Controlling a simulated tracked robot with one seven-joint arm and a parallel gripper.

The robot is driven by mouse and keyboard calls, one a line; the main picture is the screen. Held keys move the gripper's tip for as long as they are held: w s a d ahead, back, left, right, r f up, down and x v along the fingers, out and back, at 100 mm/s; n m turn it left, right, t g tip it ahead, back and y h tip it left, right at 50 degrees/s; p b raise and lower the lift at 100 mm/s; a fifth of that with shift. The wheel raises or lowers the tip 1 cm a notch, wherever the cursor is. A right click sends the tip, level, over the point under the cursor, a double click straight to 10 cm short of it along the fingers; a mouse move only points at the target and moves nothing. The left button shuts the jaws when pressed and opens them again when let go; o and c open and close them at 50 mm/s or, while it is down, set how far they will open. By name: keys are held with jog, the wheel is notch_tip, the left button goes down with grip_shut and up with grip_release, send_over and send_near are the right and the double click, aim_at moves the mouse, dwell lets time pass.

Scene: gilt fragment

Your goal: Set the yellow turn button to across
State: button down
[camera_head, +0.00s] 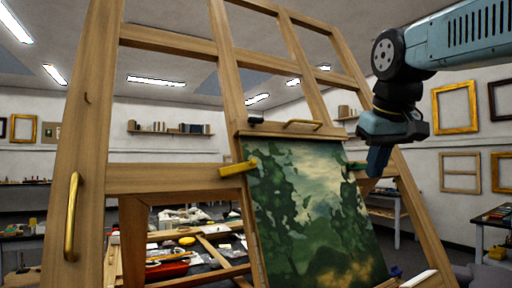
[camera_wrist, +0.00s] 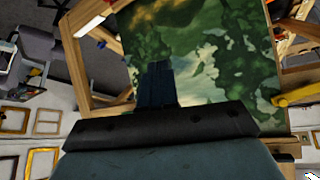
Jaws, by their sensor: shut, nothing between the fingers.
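The yellow turn button (camera_head: 238,168) is on the wooden upright at the left edge of the landscape painting (camera_head: 310,215). It lies near horizontal, slightly tilted, with its right end at the painting's edge. It also shows at the right side of the wrist view (camera_wrist: 294,98). My gripper (camera_head: 377,162) is shut and empty at the painting's upper right, far from the yellow button. In the wrist view its fingers (camera_wrist: 157,84) are together in front of the painting. Whether they touch anything is unclear.
A green turn button (camera_head: 356,166) is close beside my gripper. A brass handle (camera_head: 302,124) sits on the rail above the painting, and another (camera_head: 72,217) is on the left upright. A small blue piece (camera_head: 396,271) is at the lower right. The painting's front looks clear.

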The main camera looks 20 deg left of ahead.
jog(key=a+r+n+y, duration=0.2)
jog(key=a+r, duration=0.6)
jog(key=a, duration=0.4)
jog(key=a+r+n+y, duration=0.1)
jog(key=a+r+n, duration=0.2)
jog(key=a+r, duration=0.65)
jog(key=g, duration=0.1)
send_over(249, 162)
jog(key=s+d, duration=0.2)
jog(key=f, duration=0.9)
jog(key=shift+w+a+f, duration=0.2)
jog(key=shift+a+f, duration=0.05)
jog(key=shift+f, duration=0.15)
jog(key=shift+s+d+f, duration=0.1)
jog(key=shift+d+f, duration=0.1)
jog(key=shift+f, duration=0.4)
jog(key=shift+s+d+f, duration=0.1)
jog(key=shift+d+f, duration=0.05)
jog(key=shift+f, duration=1)
